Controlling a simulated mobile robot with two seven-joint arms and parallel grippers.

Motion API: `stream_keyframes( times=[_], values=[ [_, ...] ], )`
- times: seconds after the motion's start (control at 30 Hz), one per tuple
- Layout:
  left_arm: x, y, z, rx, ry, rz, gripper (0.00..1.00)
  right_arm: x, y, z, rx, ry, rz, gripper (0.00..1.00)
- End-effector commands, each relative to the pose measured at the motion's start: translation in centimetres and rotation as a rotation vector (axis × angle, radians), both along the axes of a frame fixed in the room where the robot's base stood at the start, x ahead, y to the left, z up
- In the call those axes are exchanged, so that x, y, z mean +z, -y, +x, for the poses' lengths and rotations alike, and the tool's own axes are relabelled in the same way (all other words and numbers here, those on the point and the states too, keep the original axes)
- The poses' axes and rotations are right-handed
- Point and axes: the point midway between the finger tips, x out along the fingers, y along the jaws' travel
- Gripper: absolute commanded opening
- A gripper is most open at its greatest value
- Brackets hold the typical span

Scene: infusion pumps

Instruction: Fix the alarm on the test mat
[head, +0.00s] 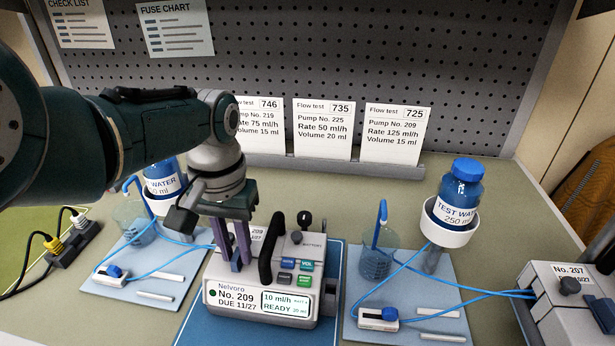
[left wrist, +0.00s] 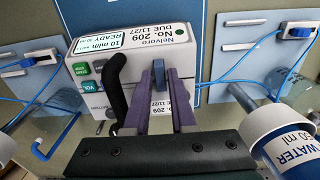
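The pump No. 209 (head: 262,290) stands on the blue test mat (head: 192,325). Its screen (head: 285,303) reads 10 ml/h, READY, 20 ml. Several coloured buttons (head: 296,272) and a black handle (head: 267,248) are on top. The pump also shows in the left wrist view (left wrist: 140,62). My left gripper (head: 234,262) reaches down over the pump's left part, beside the handle. Its purple fingers stand apart on either side of a small dark blue part (left wrist: 158,76); whether they press on it is unclear. My right gripper is not in view.
Blue boards with tubing, beakers and clamps lie left (head: 140,285) and right (head: 425,320) of the mat. A TEST WATER bottle (head: 460,190) stands at right. Pump No. 207 (head: 565,305) is far right. The card 725 (head: 393,135) names Pump No. 209, 125 ml/h, 15 ml.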

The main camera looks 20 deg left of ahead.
Motion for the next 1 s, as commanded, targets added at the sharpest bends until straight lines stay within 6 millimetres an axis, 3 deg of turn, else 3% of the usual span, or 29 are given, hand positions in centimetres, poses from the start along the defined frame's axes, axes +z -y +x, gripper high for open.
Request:
stream_keyframes(
  times=[0.17,0.47,0.77,1.0],
  values=[
    [0.0,0.0,0.0,0.001,-0.001,0.0,0.44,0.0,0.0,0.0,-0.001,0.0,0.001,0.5],
    [0.5,0.0,0.0,0.002,0.0,-0.001,0.44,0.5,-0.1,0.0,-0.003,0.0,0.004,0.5],
    [6.3,0.0,0.0,0.001,0.002,-0.001,0.44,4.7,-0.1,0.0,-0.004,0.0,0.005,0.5],
    [9.4,0.0,0.0,0.001,0.0,-0.001,0.44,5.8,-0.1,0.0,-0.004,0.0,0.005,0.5]
  ],
)
